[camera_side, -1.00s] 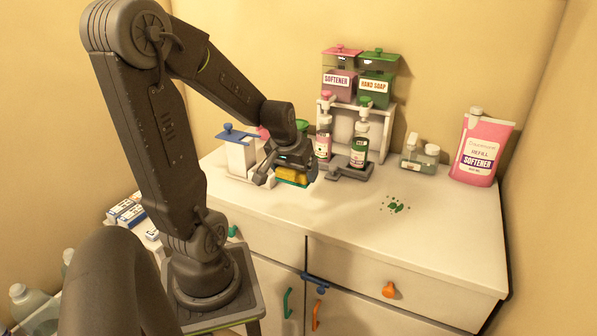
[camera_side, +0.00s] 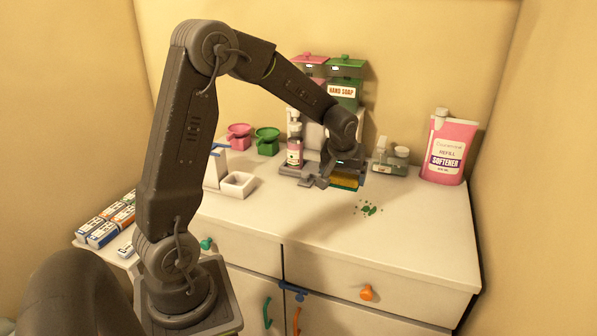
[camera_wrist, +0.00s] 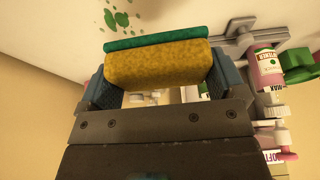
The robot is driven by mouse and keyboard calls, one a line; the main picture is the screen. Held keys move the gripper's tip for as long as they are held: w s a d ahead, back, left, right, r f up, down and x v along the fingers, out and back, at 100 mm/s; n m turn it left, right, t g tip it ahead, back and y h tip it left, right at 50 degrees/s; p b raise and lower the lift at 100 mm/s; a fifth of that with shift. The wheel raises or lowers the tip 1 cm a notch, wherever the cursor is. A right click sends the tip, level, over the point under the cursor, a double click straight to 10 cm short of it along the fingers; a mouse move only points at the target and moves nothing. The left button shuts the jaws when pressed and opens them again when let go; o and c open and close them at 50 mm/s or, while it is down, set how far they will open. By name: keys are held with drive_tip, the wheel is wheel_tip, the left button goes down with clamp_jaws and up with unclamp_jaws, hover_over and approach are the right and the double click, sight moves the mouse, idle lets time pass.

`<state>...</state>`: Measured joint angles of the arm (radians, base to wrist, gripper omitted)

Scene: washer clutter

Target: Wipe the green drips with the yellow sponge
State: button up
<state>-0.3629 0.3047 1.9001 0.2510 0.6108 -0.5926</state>
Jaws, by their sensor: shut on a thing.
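My gripper (camera_side: 335,178) is shut on the yellow sponge (camera_side: 345,182), which has a green scouring side. In the wrist view the sponge (camera_wrist: 155,65) sits between the two fingers, with its green layer (camera_wrist: 155,38) on the far side. The green drips (camera_side: 368,209) are a small cluster of spots on the white counter, right of and nearer the front than the sponge. They also show in the wrist view (camera_wrist: 117,17), just beyond the sponge. The sponge is above the counter and apart from the drips.
Pink and green funnels (camera_side: 267,141) and a white tray (camera_side: 238,184) are at the left. The counter's front right is clear.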

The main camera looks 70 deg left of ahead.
hover_over(366, 215)
drive_tip(key=f, duration=0.2)
drive_tip(key=d, duration=0.1)
drive_tip(key=shift+s+f, duration=0.2)
drive_tip(key=shift+f, duration=3.45)
drive_tip(key=shift+w+a+f, duration=0.35)
drive_tip(key=shift+w+a, duration=0.1)
drive_tip(key=shift+w, duration=0.05)
drive_tip(key=shift+c, duration=0.4)
drive_tip(key=shift+w+a, duration=2.25)
drive_tip(key=shift+s+d, duration=2.5)
drive_tip(key=shift+w+a, duration=0.35)
drive_tip(key=shift+a, duration=0.35)
drive_tip(key=shift+w+a, duration=1.9)
drive_tip(key=shift+w, duration=0.1)
drive_tip(key=shift+s+d, duration=2.75)
drive_tip(key=shift+s, duration=0.05)
wheel_tip(366, 215, up, 8)
drive_tip(key=shift+w+a+r, duration=0.1)
